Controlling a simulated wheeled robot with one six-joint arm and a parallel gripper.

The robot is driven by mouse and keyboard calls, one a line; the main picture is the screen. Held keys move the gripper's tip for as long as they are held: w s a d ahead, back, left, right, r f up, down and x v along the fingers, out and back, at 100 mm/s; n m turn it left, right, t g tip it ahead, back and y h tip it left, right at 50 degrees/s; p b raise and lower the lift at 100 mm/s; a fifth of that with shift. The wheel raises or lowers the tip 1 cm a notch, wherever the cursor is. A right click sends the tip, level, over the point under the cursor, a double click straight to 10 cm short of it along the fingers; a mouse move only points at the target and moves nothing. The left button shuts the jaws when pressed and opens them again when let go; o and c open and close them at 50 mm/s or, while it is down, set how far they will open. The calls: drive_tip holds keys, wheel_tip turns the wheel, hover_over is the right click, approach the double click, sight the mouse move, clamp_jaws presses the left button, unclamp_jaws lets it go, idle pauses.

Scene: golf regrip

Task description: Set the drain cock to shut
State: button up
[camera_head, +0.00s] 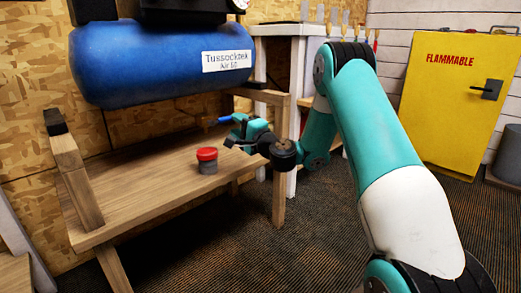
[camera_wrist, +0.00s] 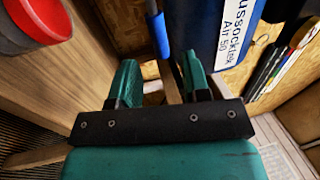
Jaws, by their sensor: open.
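The blue air tank (camera_head: 160,62) lies on a wooden stand. A blue lever (camera_head: 224,119), which looks like the drain cock's handle, shows below the tank's right part, by my gripper's tip. The cock's body is not clearly visible.
A red-lidded grey tin (camera_head: 207,160) stands on the wooden shelf (camera_head: 140,195) under the tank, left of my gripper. A stand leg (camera_head: 279,180) rises near my wrist. A white bench (camera_head: 290,30) with tools and a yellow cabinet (camera_head: 455,100) stand behind.

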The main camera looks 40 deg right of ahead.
drive_tip(key=b+v, duration=1.1)
drive_tip(key=b, duration=0.1)
